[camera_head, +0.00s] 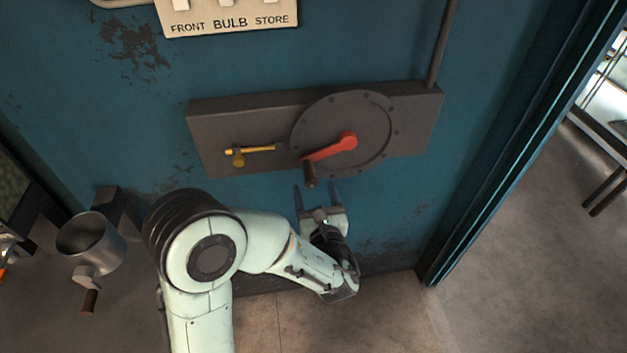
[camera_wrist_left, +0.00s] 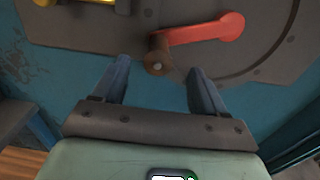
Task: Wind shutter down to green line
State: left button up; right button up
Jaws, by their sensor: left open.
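A red crank (camera_head: 333,148) with a brown handle knob (camera_head: 310,175) sits on a round dark disc (camera_head: 362,112) on a grey wall plate. The crank arm points down and to the left. My left gripper (camera_head: 317,190) is open just below the knob. In the left wrist view, the knob (camera_wrist_left: 157,60) lies ahead of and between the two open fingers (camera_wrist_left: 158,82), and nothing is gripped. The red crank arm (camera_wrist_left: 205,32) runs right from the knob. No shutter and no green line are visible. My right gripper is not visible.
A small yellow lever (camera_head: 249,151) is on the plate's left part. A panel labelled "FRONT BULB STORE" (camera_head: 228,14) is above. A metal cup-like device with a crank (camera_head: 90,245) stands at lower left. A doorway frame (camera_head: 515,150) is at right.

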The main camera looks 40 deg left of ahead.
pick_arm(q)
jog(key=v, duration=0.7)
jog(key=shift+b, duration=0.3)
